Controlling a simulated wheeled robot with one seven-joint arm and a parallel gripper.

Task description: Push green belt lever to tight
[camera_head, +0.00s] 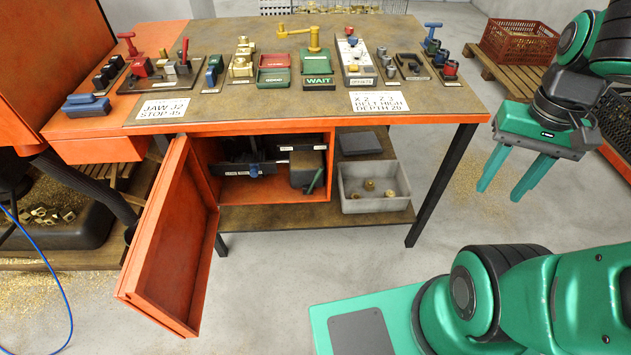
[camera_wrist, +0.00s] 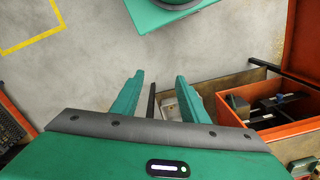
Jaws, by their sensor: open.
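A small green handle (camera_head: 314,181) shows inside the open orange cabinet (camera_head: 328,158) under the bench, beside a dark grey box (camera_head: 303,172). It may be the green belt lever; it is too small to tell its setting. My gripper (camera_head: 500,193) is open and empty, pointing down over the floor to the right of the bench, well apart from the handle. In the wrist view its two fingers (camera_wrist: 159,76) are spread, with the cabinet (camera_wrist: 268,100) beyond them at the right. I cannot make out the handle there.
The orange cabinet door (camera_head: 170,235) stands open toward the front. A grey bin (camera_head: 375,207) with brass pieces sits on the lower shelf. The bench top (camera_head: 225,110) holds several tools, trays and signs. A dark bench leg (camera_head: 440,185) stands between my gripper and the cabinet.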

